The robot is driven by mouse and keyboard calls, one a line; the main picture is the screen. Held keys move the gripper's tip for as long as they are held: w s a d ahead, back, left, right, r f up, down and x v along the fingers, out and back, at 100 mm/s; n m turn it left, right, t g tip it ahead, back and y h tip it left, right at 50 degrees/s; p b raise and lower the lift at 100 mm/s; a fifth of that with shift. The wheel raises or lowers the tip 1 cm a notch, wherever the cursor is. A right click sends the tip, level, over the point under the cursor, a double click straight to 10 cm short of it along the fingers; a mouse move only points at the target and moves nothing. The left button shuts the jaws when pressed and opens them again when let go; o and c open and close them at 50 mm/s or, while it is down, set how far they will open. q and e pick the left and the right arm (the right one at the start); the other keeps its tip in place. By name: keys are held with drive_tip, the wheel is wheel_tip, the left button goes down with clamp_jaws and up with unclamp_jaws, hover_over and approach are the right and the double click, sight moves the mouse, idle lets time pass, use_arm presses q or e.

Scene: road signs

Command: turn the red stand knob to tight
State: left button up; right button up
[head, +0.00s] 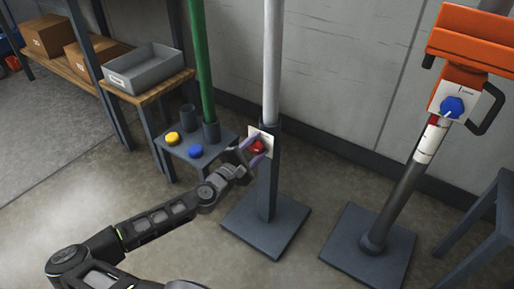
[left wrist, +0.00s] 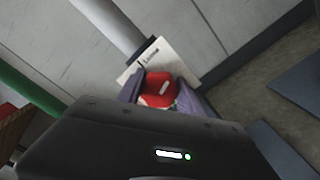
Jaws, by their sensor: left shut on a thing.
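The red stand knob (head: 258,147) is on a white label plate (head: 266,137) on the dark post of a stand (head: 268,185). My left gripper (head: 251,151) reaches it from the left, with its purple fingers on both sides of the knob. In the left wrist view the red knob (left wrist: 159,88) sits between the two fingers, which are shut on it. A pale mark shows on the knob's face. The white plate (left wrist: 165,62) shows behind it with small print that I cannot read. My right gripper is not in view.
At the right, another stand (head: 398,195) has a blue knob (head: 452,107) and an orange top (head: 470,45). At the left, a small table (head: 190,148) bears yellow and blue knobs and a green pole (head: 200,60). A grey bin (head: 145,68) stands behind it.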

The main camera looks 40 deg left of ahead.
use_arm(q)
drive_tip(key=m, duration=0.3)
drive_tip(key=m+b, duration=0.1)
drive_tip(key=m, duration=0.2)
drive_tip(key=shift+f+m, duration=0.2)
drive_tip(key=shift+m, duration=0.1)
drive_tip(key=m, duration=0.4)
drive_tip(key=shift+m, duration=0.3)
drive_tip(key=m, duration=0.3)
drive_tip(key=shift+f+m+p, duration=0.1)
drive_tip(key=shift+m+p, duration=0.2)
drive_tip(key=shift+p, duration=0.1)
drive_tip(key=m+p, duration=0.1)
drive_tip(key=m, duration=0.4)
drive_tip(key=shift+a, duration=0.1)
drive_tip(key=m, duration=0.3)
drive_tip(key=shift+f+p, duration=0.1)
drive_tip(key=shift+p, duration=0.25)
drive_tip(key=shift+a+m, duration=0.15)
drive_tip(key=shift+m, duration=1.35)
drive_tip(key=o, duration=1.4)
